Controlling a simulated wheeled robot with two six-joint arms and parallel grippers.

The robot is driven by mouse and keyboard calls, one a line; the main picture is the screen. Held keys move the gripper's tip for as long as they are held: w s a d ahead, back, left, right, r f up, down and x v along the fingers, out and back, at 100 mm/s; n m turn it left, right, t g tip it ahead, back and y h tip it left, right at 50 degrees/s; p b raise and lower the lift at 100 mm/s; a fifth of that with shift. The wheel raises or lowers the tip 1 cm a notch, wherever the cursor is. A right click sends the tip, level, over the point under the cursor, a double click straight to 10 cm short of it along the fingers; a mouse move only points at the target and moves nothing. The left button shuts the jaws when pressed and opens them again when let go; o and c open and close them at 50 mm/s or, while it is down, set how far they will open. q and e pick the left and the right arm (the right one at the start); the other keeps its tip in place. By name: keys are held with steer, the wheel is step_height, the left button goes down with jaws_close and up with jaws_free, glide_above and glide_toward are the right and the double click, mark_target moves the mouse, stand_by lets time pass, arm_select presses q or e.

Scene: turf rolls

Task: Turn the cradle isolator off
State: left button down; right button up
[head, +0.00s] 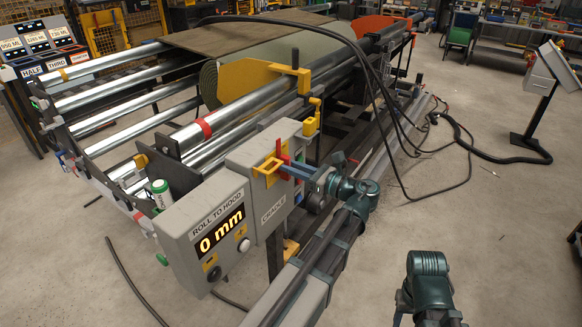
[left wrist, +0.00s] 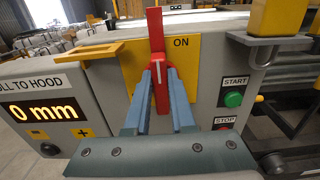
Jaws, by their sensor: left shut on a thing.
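The cradle isolator is a red handle (left wrist: 157,45) on a yellow plate (left wrist: 191,62) marked ON. It stands nearly upright in the left wrist view, with the word ON to the right of its upper part. The red handle also shows in the head view (head: 284,150), on the grey CRADLE box (head: 270,205). My left gripper (head: 281,168) reaches in from the right of the box. In the left wrist view its two blue fingers (left wrist: 159,80) are shut on the handle's lower part. Part of the handle between the fingers is hidden.
A green START button (left wrist: 233,99) and a red STOP button (left wrist: 223,123) sit right of the plate. Yellow brackets flank the handle. The ROLL TO HOOD display (head: 220,231) reads 0 mm. Black cables (head: 385,110) hang behind my left arm. Open floor lies to the right.

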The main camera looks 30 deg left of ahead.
arm_select(q)
steer(key=shift+s+f+n+b, duration=0.2)
steer(key=shift+n, duration=2.75)
steer(key=shift+s+f+n+b, duration=0.2)
steer(key=shift+f+n, duration=0.05)
steer(key=shift+n, duration=2.75)
steer(key=shift+s+f+n+b, duration=0.2)
steer(key=shift+n, duration=2.75)
steer(key=c, duration=0.8)
jaws_free()
steer(key=shift+o, duration=0.2)
